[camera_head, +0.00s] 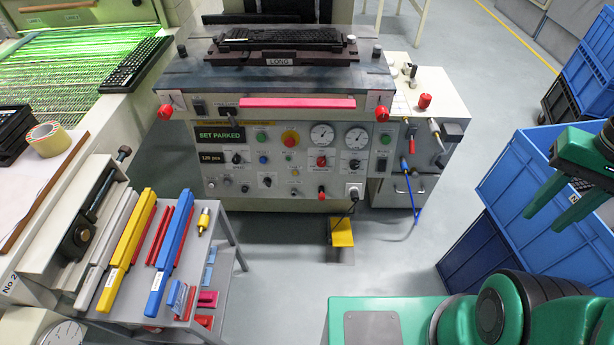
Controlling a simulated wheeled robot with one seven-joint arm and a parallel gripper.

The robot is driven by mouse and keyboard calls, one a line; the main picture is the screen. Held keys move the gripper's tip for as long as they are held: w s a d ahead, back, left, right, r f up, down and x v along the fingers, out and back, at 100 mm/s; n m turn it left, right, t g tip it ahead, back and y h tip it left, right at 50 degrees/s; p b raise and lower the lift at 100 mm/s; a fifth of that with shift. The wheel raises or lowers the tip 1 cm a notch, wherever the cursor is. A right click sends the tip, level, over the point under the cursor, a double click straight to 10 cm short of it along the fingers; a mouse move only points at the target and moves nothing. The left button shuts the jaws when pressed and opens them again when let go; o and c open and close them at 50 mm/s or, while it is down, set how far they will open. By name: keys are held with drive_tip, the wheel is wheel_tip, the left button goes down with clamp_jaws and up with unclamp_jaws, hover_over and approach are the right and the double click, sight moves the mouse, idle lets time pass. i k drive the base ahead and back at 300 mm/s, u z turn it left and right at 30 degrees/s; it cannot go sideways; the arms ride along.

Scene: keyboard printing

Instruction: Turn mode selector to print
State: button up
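The printing machine's grey front panel (222,180) faces me in the middle of the view. It carries several small black rotary knobs, among them one right of the lower display (237,158), one at the lower middle (267,182) and one under the right gauge (355,164). Their labels are too small to read, so I cannot tell which is the mode selector or where it points. A green-lit display (219,134) seems to read "SET PARKED". My gripper (545,221) is at the far right, well away from the panel. Its two green fingers are apart with nothing between them.
A keyboard (280,36) sits on top of the machine. A grey side cabinet (440,90) adjoins it, with a blue hose (410,190). A yellow pedal (341,232) is below. Blue crates (510,210) stand at right, a tool cart (225,260) at left. Floor before the panel is mostly clear.

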sight(267, 182)
drive_tip(key=z, duration=1.25)
drive_tip(key=k, duration=0.8)
drive_tip(key=u, duration=1.35)
drive_tip(key=i, duration=1)
drive_tip(key=z, duration=0.05)
